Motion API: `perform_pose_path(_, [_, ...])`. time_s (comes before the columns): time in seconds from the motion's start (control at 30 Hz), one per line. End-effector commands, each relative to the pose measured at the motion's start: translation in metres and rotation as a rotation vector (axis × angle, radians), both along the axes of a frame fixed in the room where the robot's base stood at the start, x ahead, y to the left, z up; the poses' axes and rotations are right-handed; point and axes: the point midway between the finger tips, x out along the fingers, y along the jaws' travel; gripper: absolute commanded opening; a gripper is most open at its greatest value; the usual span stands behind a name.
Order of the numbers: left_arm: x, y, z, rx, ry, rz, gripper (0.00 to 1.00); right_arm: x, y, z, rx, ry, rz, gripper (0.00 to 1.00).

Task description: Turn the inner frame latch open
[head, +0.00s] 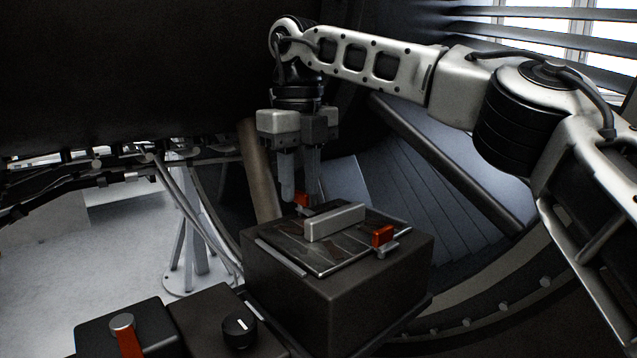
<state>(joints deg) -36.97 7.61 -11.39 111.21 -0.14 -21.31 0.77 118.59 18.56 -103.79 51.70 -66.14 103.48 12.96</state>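A black box (330,290) stands in the middle with a dark framed panel (300,249) on its top and a pale grey bar handle (335,222) across it. Two red-orange latches sit at the panel's edges: a near right latch (382,237) and a far latch (301,200). I cannot tell which is the inner frame latch. My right gripper (299,195) points down at the far latch. Its fingers are a little apart with the latch showing between the tips; whether they press on it is not clear. My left gripper is not in view.
A dark control block with a red lever (126,337) and a black knob (238,330) stands at the front left. A large dark casing (130,70) hangs at the upper left. A curved bladed fan wall (430,190) lies behind the box. A pale stand (190,230) is at left.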

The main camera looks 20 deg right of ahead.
Motion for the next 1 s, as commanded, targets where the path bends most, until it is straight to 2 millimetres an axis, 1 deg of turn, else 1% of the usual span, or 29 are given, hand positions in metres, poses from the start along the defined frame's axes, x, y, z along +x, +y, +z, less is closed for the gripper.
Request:
perform_pose_path(0.1, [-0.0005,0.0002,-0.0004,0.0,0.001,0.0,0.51,0.0006,0.0025,-0.0066,0.001,0.001,0.005,0.3])
perform_pose_path(0.37, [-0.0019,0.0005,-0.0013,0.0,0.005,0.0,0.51,0.0005,0.0021,-0.0076,0.001,0.0,0.004,0.3])
perform_pose_path(0.4, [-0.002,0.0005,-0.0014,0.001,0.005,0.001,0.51,0.0005,0.0021,-0.0075,0.001,0.0,0.004,0.24])
perform_pose_path(0.5, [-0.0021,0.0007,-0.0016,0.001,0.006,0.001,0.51,0.0006,0.002,-0.0074,0.001,0.0,0.004,0.0])
perform_pose_path(0.83, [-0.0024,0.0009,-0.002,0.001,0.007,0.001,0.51,0.0005,0.0019,-0.007,0.001,0.0,-0.012,0.0])
perform_pose_path(1.0, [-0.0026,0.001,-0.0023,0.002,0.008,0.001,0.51,0.0004,0.0018,-0.0067,0.001,0.0,-0.073,0.0])
